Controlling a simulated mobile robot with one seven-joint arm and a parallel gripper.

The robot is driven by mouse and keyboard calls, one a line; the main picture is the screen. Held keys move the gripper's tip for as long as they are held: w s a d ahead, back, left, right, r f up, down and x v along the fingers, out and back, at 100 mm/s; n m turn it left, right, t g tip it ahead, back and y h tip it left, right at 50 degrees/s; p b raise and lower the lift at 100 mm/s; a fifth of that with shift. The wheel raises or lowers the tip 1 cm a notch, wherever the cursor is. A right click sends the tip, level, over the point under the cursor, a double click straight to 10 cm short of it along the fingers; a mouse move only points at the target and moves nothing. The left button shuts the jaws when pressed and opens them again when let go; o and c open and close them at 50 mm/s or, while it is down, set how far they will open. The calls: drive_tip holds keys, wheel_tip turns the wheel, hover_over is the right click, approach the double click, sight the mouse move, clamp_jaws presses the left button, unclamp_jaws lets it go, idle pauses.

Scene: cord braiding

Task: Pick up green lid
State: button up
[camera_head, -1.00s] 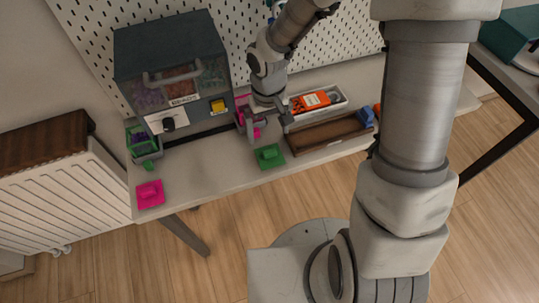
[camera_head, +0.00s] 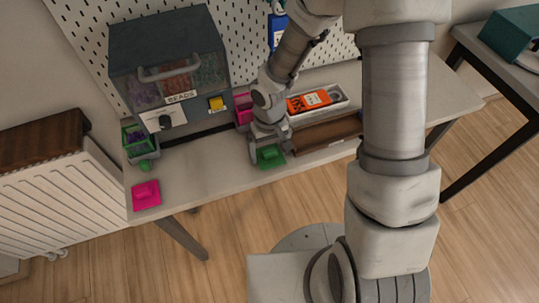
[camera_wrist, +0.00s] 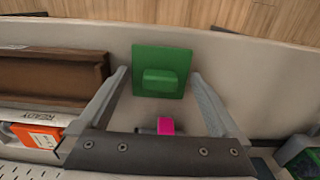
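The green lid (camera_head: 270,156) lies flat near the front edge of the table, a square plate with a raised block handle. It also shows in the wrist view (camera_wrist: 161,72), whole and ahead of my fingers. My gripper (camera_head: 268,152) is just above and behind the lid. In the wrist view my gripper (camera_wrist: 158,80) is open, with one finger to each side of the lid's handle and nothing between them. I cannot tell the exact height of the fingertips over the lid.
A pink lid (camera_head: 146,195) lies at the table's left front. A bead dispenser (camera_head: 170,75) stands behind, with a green container (camera_head: 138,140) beside it. A pink container (camera_head: 243,108) is behind my gripper. A brown tray (camera_head: 327,135) and a grey tray with an orange item (camera_head: 308,101) sit right.

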drive_tip(key=c, duration=0.9)
drive_tip(key=shift+c, duration=0.2)
